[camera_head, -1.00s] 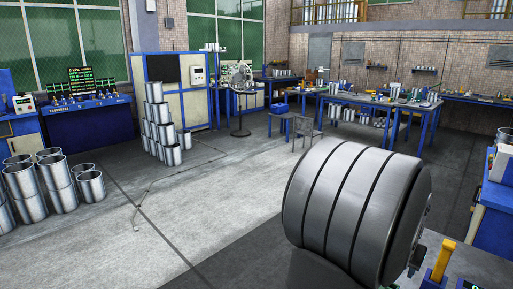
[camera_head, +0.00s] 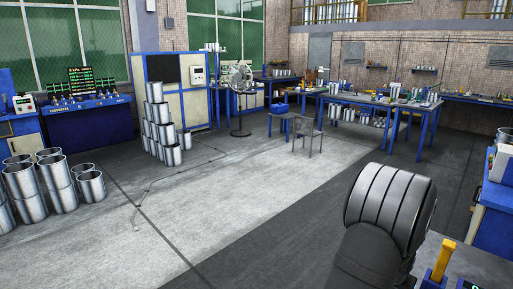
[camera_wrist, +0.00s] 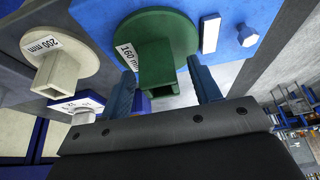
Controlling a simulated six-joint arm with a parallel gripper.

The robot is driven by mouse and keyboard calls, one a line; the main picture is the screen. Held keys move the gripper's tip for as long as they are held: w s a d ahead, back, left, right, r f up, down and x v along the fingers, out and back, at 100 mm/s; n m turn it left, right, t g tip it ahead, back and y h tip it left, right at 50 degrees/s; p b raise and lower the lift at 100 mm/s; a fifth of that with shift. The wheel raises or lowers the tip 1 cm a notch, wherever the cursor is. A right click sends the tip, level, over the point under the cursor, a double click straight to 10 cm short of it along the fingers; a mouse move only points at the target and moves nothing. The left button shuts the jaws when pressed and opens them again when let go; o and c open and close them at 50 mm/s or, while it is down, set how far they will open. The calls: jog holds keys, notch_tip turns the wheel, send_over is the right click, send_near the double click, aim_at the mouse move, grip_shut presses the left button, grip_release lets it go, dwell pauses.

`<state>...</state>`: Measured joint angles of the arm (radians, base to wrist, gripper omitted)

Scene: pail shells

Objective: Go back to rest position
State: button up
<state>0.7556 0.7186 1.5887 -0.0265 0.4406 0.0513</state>
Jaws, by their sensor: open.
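My gripper (camera_wrist: 161,70) shows in the wrist view as a dark body with two blue fingers. The fingers are apart, with nothing held between them. Beyond them is a green round plate (camera_wrist: 182,32) with a square handle and a "160 mm" label; whether the fingers touch it cannot be told. A cream round plate (camera_wrist: 80,46) labelled "200 mm" is to its left. In the head view my grey arm fills the lower right, and the gripper itself is not visible there.
Steel pails (camera_head: 88,186) stand at the left, and a pail stack (camera_head: 158,128) stands further back. A bench with a yellow-handled item (camera_head: 443,260) is at lower right. A blue cabinet (camera_head: 496,218) is at the right edge. The central floor is clear.

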jog(key=shift+w+d+r, duration=0.1)
jog(key=shift+r, duration=1.9)
jog(key=shift+o, duration=1.1)
jog(key=o, duration=0.7)
jog(key=shift+h, duration=0.3)
jog(key=d+r, duration=0.2)
jog(key=s+d+r, duration=0.1)
jog(key=d+r, duration=0.1)
jog(key=r, duration=0.1)
jog(key=d+r, duration=0.2)
jog(key=r, duration=0.1)
jog(key=shift+s+d+r, duration=0.25)
jog(key=s+d+r+g, duration=0.1)
jog(key=s+d+r, duration=0.3)
jog(key=r, duration=0.4)
jog(key=s+d+r+g, duration=0.1)
jog(key=s+d+r, duration=0.3)
jog(key=r, duration=0.4)
jog(key=shift+h, duration=0.3)
jog(key=x, duration=0.8)
jog(key=shift+w+f, duration=0.1)
jog(key=shift+f, duration=0.3)
jog(key=v, duration=1)
